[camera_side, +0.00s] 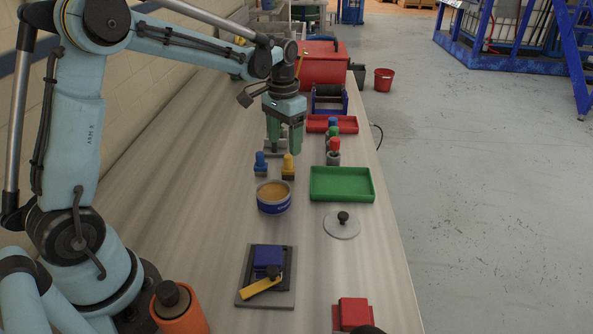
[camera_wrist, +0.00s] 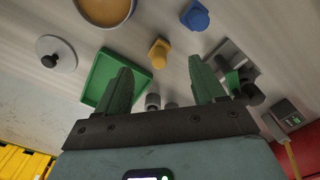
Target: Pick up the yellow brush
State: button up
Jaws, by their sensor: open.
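The yellow brush (camera_side: 288,166) stands on the bench in the side view, just right of a blue brush (camera_side: 260,164). In the wrist view the yellow brush (camera_wrist: 160,53) lies just past the fingertips, between their lines, and the blue brush (camera_wrist: 196,16) is farther up and right. My gripper (camera_side: 284,149) points down, open and empty, above and slightly behind the yellow brush. Its two green fingers (camera_wrist: 160,70) are spread apart in the wrist view. I see no contact with the brush.
A tin of orange-yellow content (camera_side: 273,197) stands in front of the brushes. A green tray (camera_side: 342,184) and several small knobbed pieces (camera_side: 334,150) are to the right. A metal piece (camera_wrist: 240,66) lies near the right finger. Bare bench lies left of the brushes.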

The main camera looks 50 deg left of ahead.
aim_at(288, 156)
jog(key=shift+w+d+f, duration=0.1)
jog(key=shift+w+f, duration=0.05)
jog(key=shift+f, duration=1.1)
jog(key=shift+w+d+f, duration=0.1)
jog(key=shift+w+f, duration=0.05)
jog(key=shift+f, duration=1.1)
jog(key=shift+w+f, duration=0.15)
jog(key=shift+f, duration=1.1)
jog(key=shift+c, duration=0.3)
jog(key=c, duration=1)
jog(key=shift+r, duration=0.15)
jog(key=shift+r, duration=0.65)
notch_tip(288, 156, up, 3)
jog(key=shift+f, duration=0.1)
jog(key=s+d+r, duration=0.4)
jog(key=d+r, duration=0.2)
jog(key=d, duration=0.5)
jog(key=shift+r, duration=0.35)
